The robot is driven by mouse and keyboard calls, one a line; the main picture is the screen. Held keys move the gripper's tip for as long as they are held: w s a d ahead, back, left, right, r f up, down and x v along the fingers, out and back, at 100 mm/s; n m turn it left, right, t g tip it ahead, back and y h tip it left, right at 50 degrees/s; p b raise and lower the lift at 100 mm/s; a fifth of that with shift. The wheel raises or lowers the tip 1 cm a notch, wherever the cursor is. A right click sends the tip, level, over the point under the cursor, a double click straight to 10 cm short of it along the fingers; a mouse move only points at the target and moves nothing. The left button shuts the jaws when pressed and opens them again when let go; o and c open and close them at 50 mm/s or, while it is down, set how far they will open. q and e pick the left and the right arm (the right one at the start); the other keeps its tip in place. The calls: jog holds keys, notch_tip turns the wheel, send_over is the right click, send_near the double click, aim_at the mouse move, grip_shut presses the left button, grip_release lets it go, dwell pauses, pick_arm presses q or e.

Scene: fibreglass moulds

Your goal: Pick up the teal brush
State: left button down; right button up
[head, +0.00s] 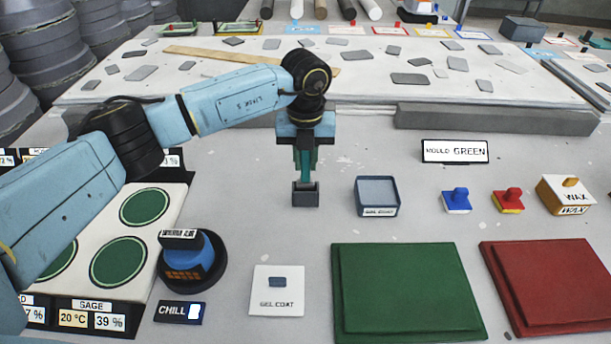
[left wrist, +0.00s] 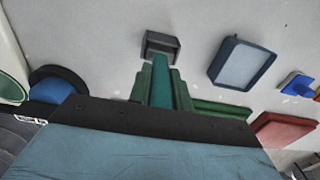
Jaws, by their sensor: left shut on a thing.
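The teal brush (head: 306,168) stands upright at the middle of the near table. My left gripper (head: 305,162) points down and is shut on it. A small dark grey holder (head: 306,198) is right under the brush; I cannot tell whether the brush's lower end is still inside it. In the left wrist view, the teal brush (left wrist: 160,85) shows between the green fingers of my left gripper (left wrist: 160,92), with the dark holder (left wrist: 160,43) just beyond. The fingers hide part of the brush. My right gripper is not in view.
A blue-grey gel coat tray (head: 377,196) stands right of the holder. A green mould (head: 408,290) and a red mould (head: 555,285) lie nearer. Blue (head: 456,200) and red (head: 508,200) blocks and a wax box (head: 566,195) are at right. A raised bench edge (head: 490,120) runs behind.

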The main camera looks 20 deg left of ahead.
pick_arm(q)
jog(key=shift+r, duration=5.05)
